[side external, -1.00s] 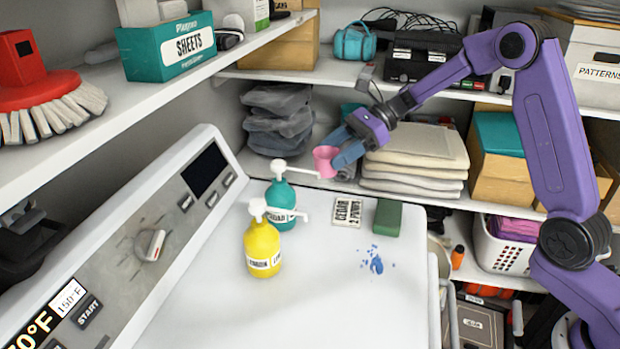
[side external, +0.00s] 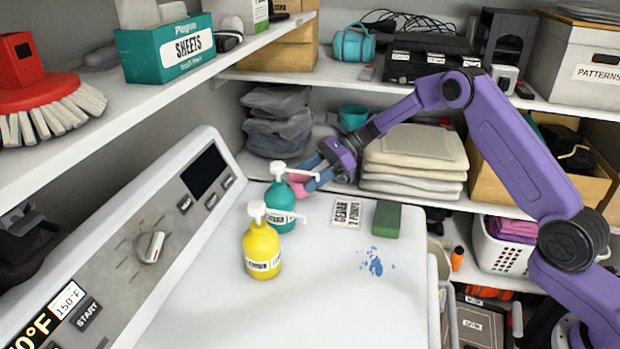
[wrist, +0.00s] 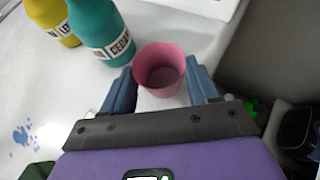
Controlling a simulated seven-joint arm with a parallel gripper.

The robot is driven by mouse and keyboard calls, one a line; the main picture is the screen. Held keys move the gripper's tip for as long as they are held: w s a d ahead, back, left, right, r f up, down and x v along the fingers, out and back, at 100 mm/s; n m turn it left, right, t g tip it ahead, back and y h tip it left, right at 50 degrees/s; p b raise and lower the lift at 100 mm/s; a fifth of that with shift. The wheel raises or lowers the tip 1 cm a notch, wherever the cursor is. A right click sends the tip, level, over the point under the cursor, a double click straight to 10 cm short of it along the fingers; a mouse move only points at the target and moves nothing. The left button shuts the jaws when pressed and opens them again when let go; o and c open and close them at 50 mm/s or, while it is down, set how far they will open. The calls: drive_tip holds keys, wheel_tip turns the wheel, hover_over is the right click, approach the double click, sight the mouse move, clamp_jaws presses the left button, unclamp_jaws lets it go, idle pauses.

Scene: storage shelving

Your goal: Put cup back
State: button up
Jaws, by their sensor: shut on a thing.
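A pink cup (side external: 300,186) is between the fingers of my gripper (side external: 310,176), beside the teal pump bottle. In the wrist view the cup (wrist: 160,68) is upright with its open mouth facing the camera, and my gripper (wrist: 163,88) is shut on its sides. The inside of the cup looks empty. In the side view the teal bottle's pump and my fingers partly hide the cup. I cannot tell whether its base touches the white machine top.
The teal pump bottle (side external: 281,205) and yellow pump bottle (side external: 261,246) stand on the white machine top (side external: 320,300). Another teal cup (side external: 353,117) stands on the shelf behind.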

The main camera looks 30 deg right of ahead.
drive_tip(key=shift+f, duration=0.45)
drive_tip(key=shift+f, duration=0.1)
drive_tip(key=o, duration=1.1)
